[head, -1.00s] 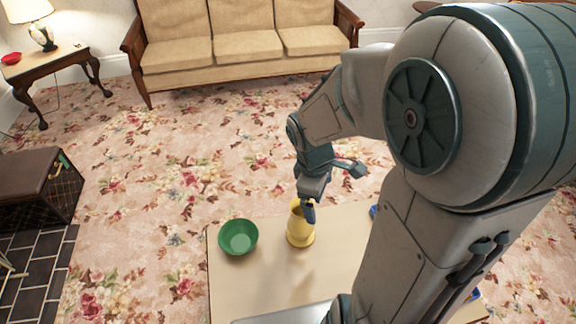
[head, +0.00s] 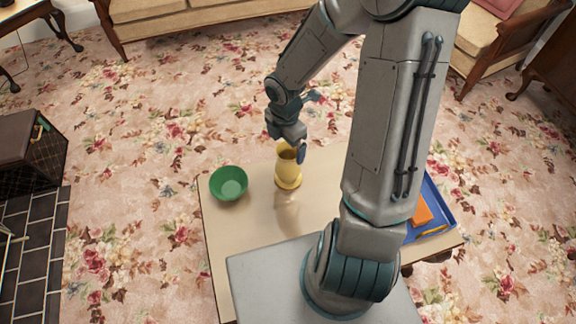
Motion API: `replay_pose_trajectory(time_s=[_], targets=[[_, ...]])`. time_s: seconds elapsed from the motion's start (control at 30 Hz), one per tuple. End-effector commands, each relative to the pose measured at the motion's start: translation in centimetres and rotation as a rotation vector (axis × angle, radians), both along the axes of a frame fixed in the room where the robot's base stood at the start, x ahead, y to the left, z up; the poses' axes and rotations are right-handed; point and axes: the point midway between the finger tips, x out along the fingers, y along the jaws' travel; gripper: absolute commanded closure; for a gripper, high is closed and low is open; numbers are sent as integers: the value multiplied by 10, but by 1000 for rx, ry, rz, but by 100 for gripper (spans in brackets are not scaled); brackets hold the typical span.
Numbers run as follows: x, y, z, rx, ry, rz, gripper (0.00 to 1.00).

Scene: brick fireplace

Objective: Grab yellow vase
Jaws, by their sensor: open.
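The yellow vase (head: 288,174) stands upright on the low table (head: 225,238), to the right of the green bowl. My gripper (head: 289,150) is open at the vase's top, with a dark finger showing at the right side of the rim. The other finger is hard to make out, and I cannot tell whether either touches the vase. My wrist hides part of the area behind the vase's mouth.
A green bowl (head: 229,184) sits close to the vase's left. A blue tray (head: 437,203) with an orange item (head: 421,212) lies at the table's right end, partly behind my arm. A sofa (head: 200,18) stands at the back.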

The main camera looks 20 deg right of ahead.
Motion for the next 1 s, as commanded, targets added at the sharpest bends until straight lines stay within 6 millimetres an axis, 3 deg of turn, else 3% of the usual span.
replay_pose_trajectory(time_s=[0.03, 0.1, 0.43, 0.7, 0.97, 1.0], targets=[[-1, 0, -15, 1, 4, 2, 3], [0, 0, -24, 1, 1, 1, 3], [2, -3, -45, 0, 0, -1, 3], [6, -9, -85, -1, 2, -1, 3], [7, -9, -86, -1, 0, -2, 3], [7, -9, -86, -1, 0, -2, 11]])
